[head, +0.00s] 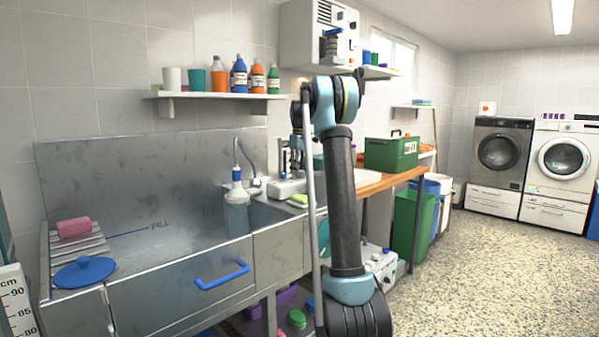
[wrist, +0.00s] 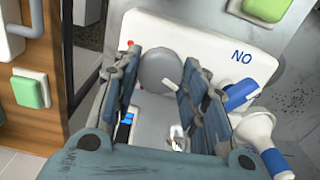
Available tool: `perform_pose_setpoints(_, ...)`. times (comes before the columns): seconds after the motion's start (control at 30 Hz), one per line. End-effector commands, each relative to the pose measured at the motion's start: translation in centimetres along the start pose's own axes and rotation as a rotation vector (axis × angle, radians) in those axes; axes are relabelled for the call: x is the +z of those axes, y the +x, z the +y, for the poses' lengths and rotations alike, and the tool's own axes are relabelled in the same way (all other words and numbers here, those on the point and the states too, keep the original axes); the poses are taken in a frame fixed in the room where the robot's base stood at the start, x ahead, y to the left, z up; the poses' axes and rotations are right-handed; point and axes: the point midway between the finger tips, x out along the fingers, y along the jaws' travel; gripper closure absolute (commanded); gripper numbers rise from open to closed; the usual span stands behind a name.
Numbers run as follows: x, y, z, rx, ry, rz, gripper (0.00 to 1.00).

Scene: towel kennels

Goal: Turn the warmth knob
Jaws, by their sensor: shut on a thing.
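A round grey knob (wrist: 159,69) stands on a white panel (wrist: 205,38) in the wrist view. It appears to be the warmth knob, but I see no label naming it. My gripper (wrist: 160,70) has one dark blue-grey finger on each side of the knob and is shut on it. In the head view my gripper (head: 292,160) points down over the white unit (head: 287,189) at the back of the sink, below my raised arm. The knob is hidden there, and its pointer or setting cannot be made out.
White-and-blue fittings (wrist: 243,95) stand close to the right finger, and "NO" is printed on the panel. A curved tap (head: 246,158) and a grey bottle (head: 236,210) stand left of my gripper. A green box (head: 391,154) sits on the wooden counter.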

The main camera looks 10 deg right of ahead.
Motion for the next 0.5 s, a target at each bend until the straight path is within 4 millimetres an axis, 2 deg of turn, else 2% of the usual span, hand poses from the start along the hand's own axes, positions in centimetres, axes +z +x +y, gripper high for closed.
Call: perform_pose_setpoints(0.5,-0.14,0.02,0.28,0.004,0.483,0.006,0.84)
